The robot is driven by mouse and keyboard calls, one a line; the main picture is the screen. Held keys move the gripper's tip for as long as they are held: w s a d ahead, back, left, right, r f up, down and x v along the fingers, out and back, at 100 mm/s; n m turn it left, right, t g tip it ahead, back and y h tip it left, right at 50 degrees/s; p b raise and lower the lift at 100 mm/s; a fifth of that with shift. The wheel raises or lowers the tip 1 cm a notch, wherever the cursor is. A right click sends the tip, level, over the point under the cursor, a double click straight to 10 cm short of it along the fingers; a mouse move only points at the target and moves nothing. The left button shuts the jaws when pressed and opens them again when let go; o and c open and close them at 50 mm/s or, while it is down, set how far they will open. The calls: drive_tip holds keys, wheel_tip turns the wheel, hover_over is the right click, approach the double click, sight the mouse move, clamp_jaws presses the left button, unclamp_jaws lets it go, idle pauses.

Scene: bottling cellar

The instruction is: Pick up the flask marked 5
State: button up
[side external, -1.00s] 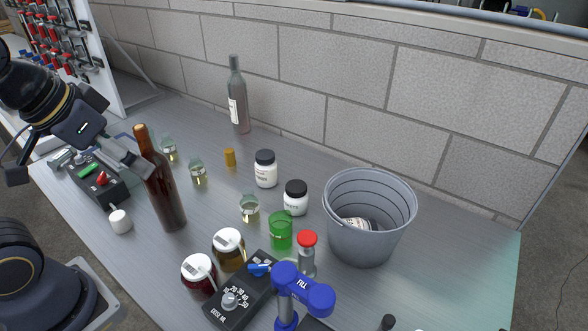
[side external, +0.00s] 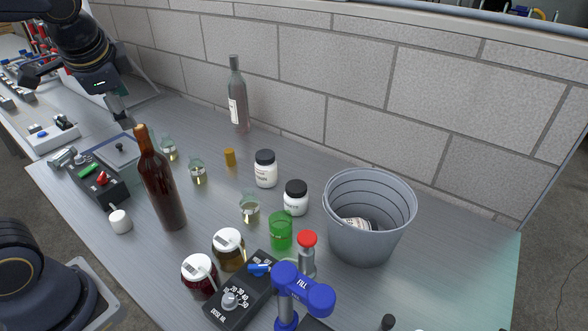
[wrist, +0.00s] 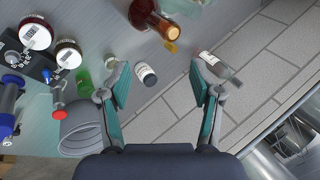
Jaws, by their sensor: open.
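Three small clear flasks with pale liquid stand on the bench in the side view: the back one (side external: 169,150), the middle one (side external: 198,173) and the front one (side external: 249,209). I cannot read a 5 on any of them. My gripper (side external: 120,112) is up at the back left, beyond the tall brown bottle (side external: 163,188) and the flasks. In the wrist view my gripper (wrist: 160,82) is open, with nothing held between its teal-padded fingers. A clear flask shows partly beside the left finger there.
White jars (side external: 265,169), a green beaker (side external: 281,231), a metal bucket (side external: 372,235) and lidded jars (side external: 229,250) crowd the middle and front. A grey bottle (side external: 238,100) stands near the brick wall. A control box (side external: 98,180) sits at left.

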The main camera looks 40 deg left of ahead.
drive_tip(key=w+a+f+m+g+y, duration=0.35)
drive_tip(key=w+a, duration=0.35)
drive_tip(key=w, duration=0.3)
drive_tip(key=m+y, duration=0.6)
drive_tip(key=m, duration=0.2)
hover_over(197, 159)
drive_tip(key=d, duration=0.3)
wheel_tip(197, 159, down, 13)
drive_tip(key=shift+m+y, duration=0.25)
drive_tip(key=shift+m, duration=0.2)
drive_tip(key=a+f, duration=0.1)
drive_tip(key=f, duration=0.3)
drive_tip(key=a+f, duration=0.1)
drive_tip(key=f, duration=0.4)
drive_tip(key=a+f, duration=0.1)
drive_tip(key=f, duration=0.3)
drive_tip(key=shift+a+f, duration=0.3)
drive_tip(key=shift+f, duration=0.1)
drive_tip(key=shift+a+f, duration=0.15)
drive_tip(key=shift+a, duration=0.3)
clamp_jaws()
